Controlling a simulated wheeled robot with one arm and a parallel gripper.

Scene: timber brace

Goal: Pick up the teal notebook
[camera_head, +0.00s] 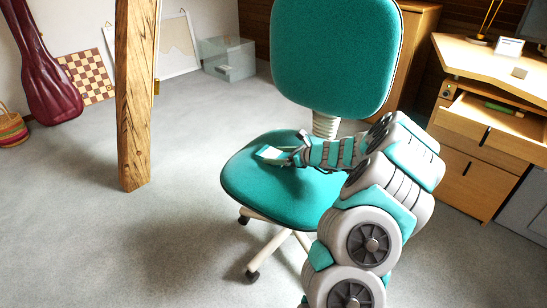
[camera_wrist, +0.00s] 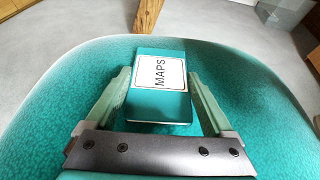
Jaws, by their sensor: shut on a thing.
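The teal notebook (camera_wrist: 158,108) has a white label reading "MAPS" and lies between my two fingers in the wrist view. My gripper (camera_wrist: 159,78) is shut on it, with one pale green finger along each side. In the head view the notebook (camera_head: 270,153) shows small and pale at the tip of my gripper (camera_head: 284,155), over the teal chair seat (camera_head: 262,193). I cannot tell whether the notebook rests on the seat or is slightly above it. Its near end is close to my palm.
The chair's backrest (camera_head: 337,55) rises behind my arm. A timber post (camera_head: 135,95) stands to the left. A desk (camera_head: 500,70) with an open drawer (camera_head: 497,115) is at the right. A glass box (camera_head: 228,60) sits by the wall. The floor at front left is clear.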

